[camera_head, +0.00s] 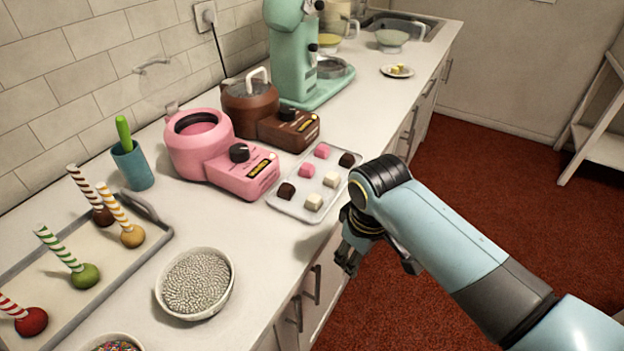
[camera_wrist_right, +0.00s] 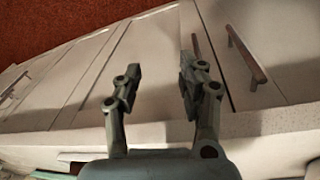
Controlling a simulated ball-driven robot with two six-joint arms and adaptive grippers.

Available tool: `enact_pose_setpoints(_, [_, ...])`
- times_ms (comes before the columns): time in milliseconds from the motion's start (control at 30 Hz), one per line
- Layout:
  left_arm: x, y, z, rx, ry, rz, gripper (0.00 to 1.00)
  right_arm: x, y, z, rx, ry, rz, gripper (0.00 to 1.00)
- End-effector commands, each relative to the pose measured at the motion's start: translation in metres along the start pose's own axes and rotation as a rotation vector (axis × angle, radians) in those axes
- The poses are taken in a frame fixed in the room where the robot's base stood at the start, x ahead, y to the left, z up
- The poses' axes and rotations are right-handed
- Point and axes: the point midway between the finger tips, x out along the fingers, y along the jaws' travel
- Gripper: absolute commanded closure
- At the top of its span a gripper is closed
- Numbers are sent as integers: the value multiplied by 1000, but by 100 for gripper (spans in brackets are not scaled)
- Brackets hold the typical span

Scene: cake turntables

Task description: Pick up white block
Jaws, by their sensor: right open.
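Two white blocks sit on the small tray (camera_head: 283,203) in the head view. One white block (camera_head: 314,202) is near the tray's front edge, and the other white block (camera_head: 331,179) is a little behind it to the right. Two pink blocks and two dark brown blocks share the tray. My right gripper (camera_head: 376,262) hangs in front of the counter's edge, to the right of the tray and apart from it. In the right wrist view the gripper (camera_wrist_right: 157,85) has its fingers spread with nothing between them, facing the drawer fronts. My left gripper is not in view.
A pink melting pot (camera_head: 200,145) and a brown one (camera_head: 250,105) stand behind the tray. A bowl of white sprinkles (camera_head: 228,302) is at the front. A rimmed tray (camera_head: 160,249) with several coated balls on striped sticks is at left. Cabinet handles (camera_head: 315,283) protrude below the counter.

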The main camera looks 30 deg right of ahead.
Motion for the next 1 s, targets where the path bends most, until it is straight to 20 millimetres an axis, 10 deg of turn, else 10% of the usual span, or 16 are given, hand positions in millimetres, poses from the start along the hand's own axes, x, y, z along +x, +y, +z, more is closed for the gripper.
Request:
enact_pose_setpoints(133, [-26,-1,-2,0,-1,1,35,-77,7,-34,-36,6,-5,60])
enact_pose_setpoints(633, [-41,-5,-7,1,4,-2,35,-155,5,-145,-254,-88,-90,60])
enact_pose_setpoints(1000, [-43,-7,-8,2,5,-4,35,-116,1,-147,-278,-102,-100,60])
